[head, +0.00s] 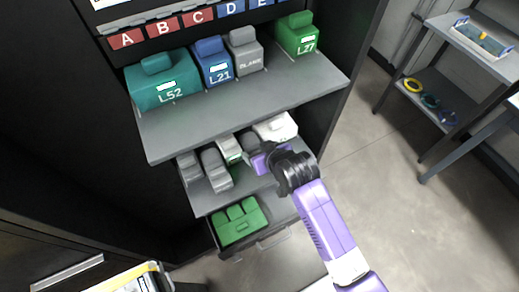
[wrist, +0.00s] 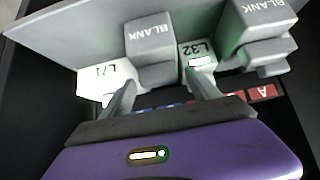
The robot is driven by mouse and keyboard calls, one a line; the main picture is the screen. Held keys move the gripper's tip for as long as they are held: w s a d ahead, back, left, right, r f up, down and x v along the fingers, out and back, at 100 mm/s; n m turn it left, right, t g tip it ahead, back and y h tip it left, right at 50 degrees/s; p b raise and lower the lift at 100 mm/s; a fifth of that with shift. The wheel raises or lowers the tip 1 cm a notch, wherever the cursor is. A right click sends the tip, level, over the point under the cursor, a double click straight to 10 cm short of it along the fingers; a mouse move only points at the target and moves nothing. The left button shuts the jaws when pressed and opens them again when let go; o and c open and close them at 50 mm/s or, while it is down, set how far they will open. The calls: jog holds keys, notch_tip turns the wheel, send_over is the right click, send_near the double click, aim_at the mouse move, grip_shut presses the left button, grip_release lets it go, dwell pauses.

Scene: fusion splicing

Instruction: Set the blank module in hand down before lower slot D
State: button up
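A grey blank module (wrist: 150,38) stands on the lower shelf, between the white module L71 (wrist: 93,80) and module L32 (wrist: 196,52) in the wrist view. My gripper (wrist: 161,80) is at its near end. The fingers are spread on either side of the module's grey grip, with a small gap showing on each side, so they look open. In the head view my gripper (head: 262,158) is at the lower shelf and covers most of this module. The lower slot letter behind it is hidden.
Another grey blank module (head: 216,168) stands left of L32 and sticks out towards me. A further grey module (head: 188,168) is at far left. Below is an open drawer (head: 272,240) with green modules.

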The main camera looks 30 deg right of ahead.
dwell(0.3)
jog(key=s+r+t, duration=0.2)
jog(key=s+r, duration=0.4)
jog(key=s, duration=0.5)
jog(key=s+r+t, duration=0.2)
jog(key=s+r, duration=0.4)
jog(key=s, duration=0.6)
jog(key=s+r+t, duration=0.1)
jog(key=s+r, duration=0.5)
jog(key=s, duration=0.5)
jog(key=shift+s+t, duration=0.3)
jog(key=shift+t, duration=0.1)
